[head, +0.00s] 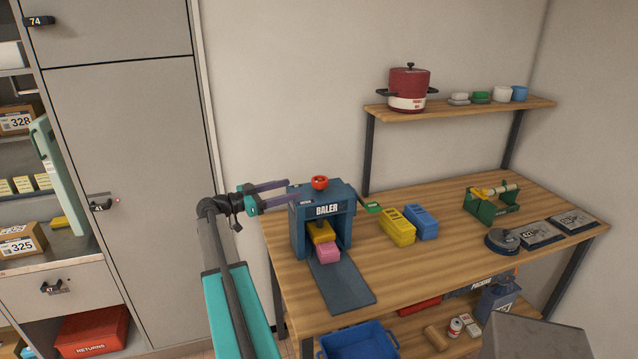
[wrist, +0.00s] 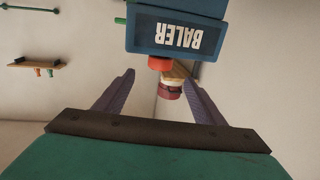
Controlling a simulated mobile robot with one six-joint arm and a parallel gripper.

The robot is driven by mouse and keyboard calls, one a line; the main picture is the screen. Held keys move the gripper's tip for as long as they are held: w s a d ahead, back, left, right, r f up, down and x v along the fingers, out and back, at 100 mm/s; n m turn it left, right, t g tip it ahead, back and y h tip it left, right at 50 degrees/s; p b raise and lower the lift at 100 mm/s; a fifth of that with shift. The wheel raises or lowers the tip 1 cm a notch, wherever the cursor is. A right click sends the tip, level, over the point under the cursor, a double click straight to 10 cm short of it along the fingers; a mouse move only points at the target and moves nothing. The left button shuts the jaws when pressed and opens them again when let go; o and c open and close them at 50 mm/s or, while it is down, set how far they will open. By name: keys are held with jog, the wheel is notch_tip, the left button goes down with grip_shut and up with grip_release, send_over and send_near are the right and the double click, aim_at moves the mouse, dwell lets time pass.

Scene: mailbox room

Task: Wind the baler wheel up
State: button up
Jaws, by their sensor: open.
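The baler (head: 300,222) is a blue box press on the workbench, with "BALER" on its front. Its red wheel (head: 319,182) sits on top. A yellow block (head: 322,233) and a pink block (head: 327,253) lie in its mouth and on its dark ramp. My gripper (head: 293,190) is open and empty at the baler's upper left, its purple fingers pointing right toward the wheel. In the wrist view, upside down, the baler (wrist: 176,35) and the red wheel (wrist: 160,62) show just ahead of the fingertips (wrist: 159,77); the wheel looks apart from both fingers.
Yellow (head: 397,227) and blue (head: 422,222) boxes stand right of the baler on the workbench (head: 375,280). A green stand (head: 490,206) is farther right. A shelf (head: 460,108) above holds a red pot (head: 408,88) and cups. A cabinet (head: 130,140) stands at left.

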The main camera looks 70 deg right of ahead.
aim_at(320, 181)
jog(key=p+x, duration=0.6)
jog(key=x, duration=0.6)
jog(key=shift+s+d, duration=0.25)
jog(key=shift+d, duration=0.05)
